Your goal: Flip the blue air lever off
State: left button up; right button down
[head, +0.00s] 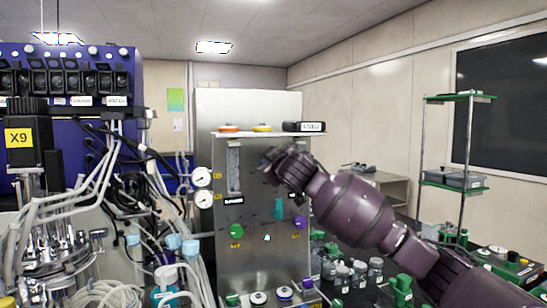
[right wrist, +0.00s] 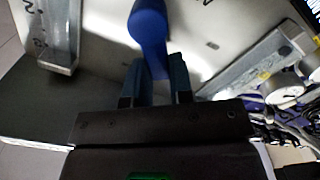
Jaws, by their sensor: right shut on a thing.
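The blue air lever (right wrist: 150,28) shows in the right wrist view, with a rounded far end and a narrower handle reaching down between my fingers. My right gripper (right wrist: 155,76) is shut on this handle, one dark finger on each side. In the head view my right gripper (head: 270,158) is at the upper part of the steel control panel (head: 250,262), and the arm comes in from the right. The lever is hidden behind the gripper there. My left gripper is not in view.
A teal knob (head: 278,208), a green knob (head: 236,230) and a purple knob (head: 300,222) sit lower on the panel. Two gauges (head: 202,177) are at its left edge. Tubing and a vessel crowd the left. Bottles (head: 342,272) stand below right.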

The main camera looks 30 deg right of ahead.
jog(key=f+n+p, duration=0.1)
jog(key=n+p, duration=0.1)
jog(key=n, duration=0.1)
jog(key=a+f+n+p, duration=0.1)
jog(key=n+p, duration=0.2)
jog(key=f+n+p, duration=0.1)
jog(key=n+p, duration=0.2)
jog(key=n, duration=0.1)
jog(key=shift+w+a+f, duration=0.2)
jog(key=shift+a+f, duration=0.1)
jog(key=shift+n, duration=0.3)
jog(key=c, duration=1)
grip_release()
jog(key=b+v, duration=0.1)
jog(key=v, duration=1)
jog(key=shift+b, duration=0.4)
